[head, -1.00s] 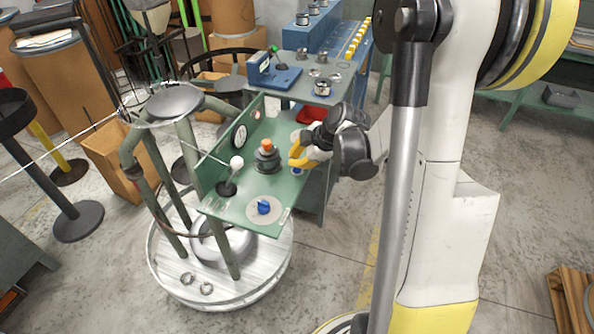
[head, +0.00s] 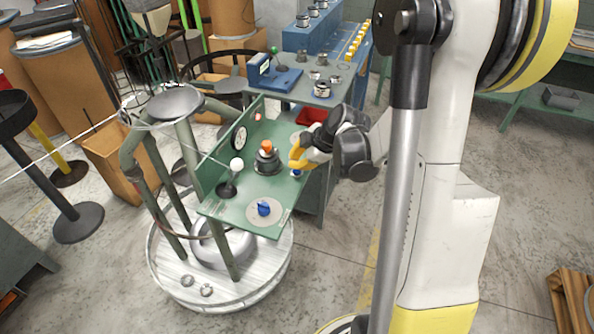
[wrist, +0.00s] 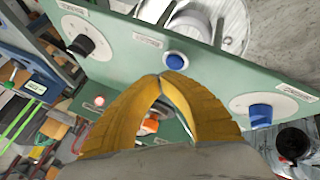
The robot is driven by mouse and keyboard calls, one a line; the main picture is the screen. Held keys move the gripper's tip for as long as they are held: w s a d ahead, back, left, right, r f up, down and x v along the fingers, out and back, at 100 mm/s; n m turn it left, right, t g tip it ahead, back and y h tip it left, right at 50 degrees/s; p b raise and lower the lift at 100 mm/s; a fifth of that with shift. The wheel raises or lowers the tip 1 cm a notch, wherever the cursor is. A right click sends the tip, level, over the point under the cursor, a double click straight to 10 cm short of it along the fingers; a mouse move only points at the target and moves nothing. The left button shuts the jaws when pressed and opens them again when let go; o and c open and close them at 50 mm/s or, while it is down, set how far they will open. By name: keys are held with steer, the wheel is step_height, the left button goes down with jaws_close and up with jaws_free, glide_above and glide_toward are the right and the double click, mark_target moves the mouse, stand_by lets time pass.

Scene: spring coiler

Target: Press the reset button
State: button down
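The green control panel (head: 240,208) carries several controls. A small round blue button (wrist: 175,60) sits on the panel just beyond my fingertips in the wrist view. A blue knob (head: 264,208) on a pale disc is also in the wrist view (wrist: 261,114). An orange-topped button (head: 267,146) on a dark base is partly hidden behind my fingers in the wrist view. The labels are too small to read, so I cannot tell which is the reset button. My gripper (wrist: 164,75) has its yellow fingertips together, empty; in the head view it is over the panel's right side.
A white-ball lever (head: 236,164) and a round gauge (head: 239,138) stand at the panel's left. A red light (wrist: 99,101) is on the panel. A blue-grey bench (head: 340,88) with small parts is behind. A round pale base (head: 222,292) is below.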

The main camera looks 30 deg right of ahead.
steer(key=shift+f, duration=0.1)
steer(key=shift+f+b, duration=0.35)
steer(key=shift+b, duration=0.1)
steer(key=shift+f+b, duration=0.35)
steer(key=shift+f, duration=0.05)
stand_by(0.5)
steer(key=shift+r, duration=0.1)
steer(key=shift+r+p, duration=0.6)
steer(key=shift+r, duration=0.15)
step_height(320, 180, up, 5)
steer(key=p, duration=0.4)
stand_by(0.9)
